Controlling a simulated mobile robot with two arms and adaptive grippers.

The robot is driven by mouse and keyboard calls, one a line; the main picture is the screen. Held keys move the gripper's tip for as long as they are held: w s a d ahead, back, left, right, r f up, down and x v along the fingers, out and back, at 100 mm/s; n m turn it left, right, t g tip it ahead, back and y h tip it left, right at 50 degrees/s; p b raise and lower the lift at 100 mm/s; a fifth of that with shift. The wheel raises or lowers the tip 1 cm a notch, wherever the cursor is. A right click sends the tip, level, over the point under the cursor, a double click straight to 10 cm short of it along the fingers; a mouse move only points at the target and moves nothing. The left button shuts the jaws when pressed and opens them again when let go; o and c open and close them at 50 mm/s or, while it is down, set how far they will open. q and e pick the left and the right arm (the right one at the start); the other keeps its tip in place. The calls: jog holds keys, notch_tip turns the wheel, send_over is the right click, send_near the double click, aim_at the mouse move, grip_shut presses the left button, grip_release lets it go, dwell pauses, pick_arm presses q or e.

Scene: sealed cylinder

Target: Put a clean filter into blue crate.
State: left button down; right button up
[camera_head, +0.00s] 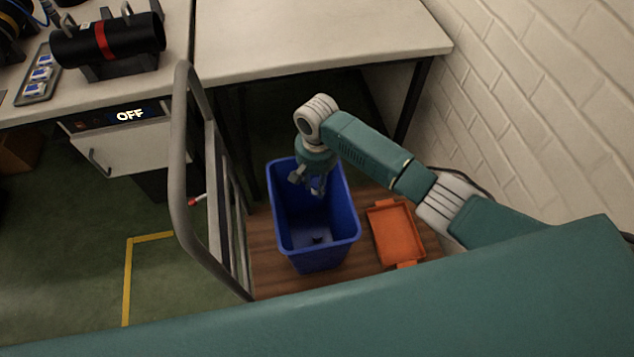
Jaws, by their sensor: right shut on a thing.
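The blue crate (317,257) stands on a brown wooden surface below the table, open at the top. My right gripper (316,190) reaches in over the crate's far half and points down, with its fingers at or just inside the opening. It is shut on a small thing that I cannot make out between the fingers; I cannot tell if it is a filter. A small dark patch or object (318,240) shows on the crate's floor. My left gripper is not in view.
An orange tray (397,236) lies right of the crate. A grey rail (183,170) stands to its left. The far table (310,35) is bare.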

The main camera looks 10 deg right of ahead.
aim_at(317, 183)
jog(key=o, duration=1.1)
jog(key=shift+o, duration=0.2)
notch_tip(317, 183, up, 12)
